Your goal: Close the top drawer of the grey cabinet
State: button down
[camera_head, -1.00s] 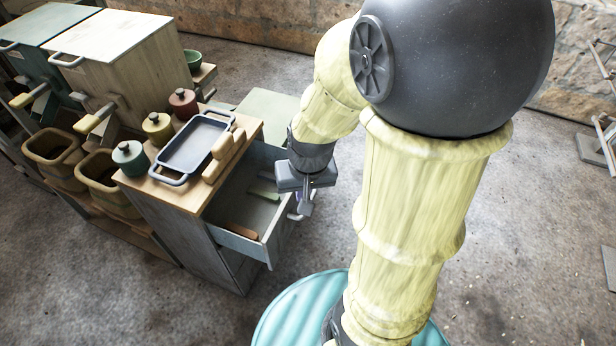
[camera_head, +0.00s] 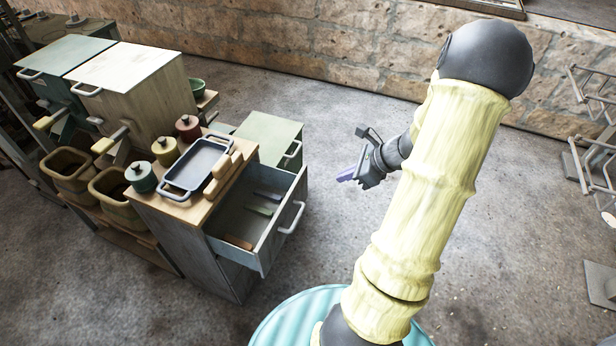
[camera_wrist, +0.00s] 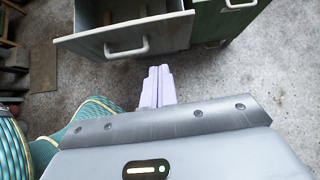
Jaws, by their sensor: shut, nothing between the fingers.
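The grey cabinet (camera_head: 205,255) stands left of centre in the head view, with a wooden top. Its top drawer (camera_head: 262,245) is pulled far out, and its handle (camera_head: 291,217) is on the front. Inside lie a few green pieces and a brown one. The drawer front (camera_wrist: 120,42) and its handle also show at the top of the wrist view. My gripper (camera_head: 347,174) is shut and empty, in the air to the right of the drawer, apart from it. In the wrist view its purple fingers (camera_wrist: 158,86) are together, pointing toward the cabinets.
A tray (camera_head: 200,165) and several lidded pots sit on the cabinet top. A green cabinet (camera_head: 272,135) with a handle stands behind the drawer. Bins and two tall boxes are at left. The floor right of the drawer is clear up to a metal rack (camera_head: 590,165).

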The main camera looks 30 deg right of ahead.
jog(key=shift+d+r+m+t, duration=0.1)
jog(key=shift+d+m+t, duration=0.2)
jog(key=shift+d+m, duration=0.15)
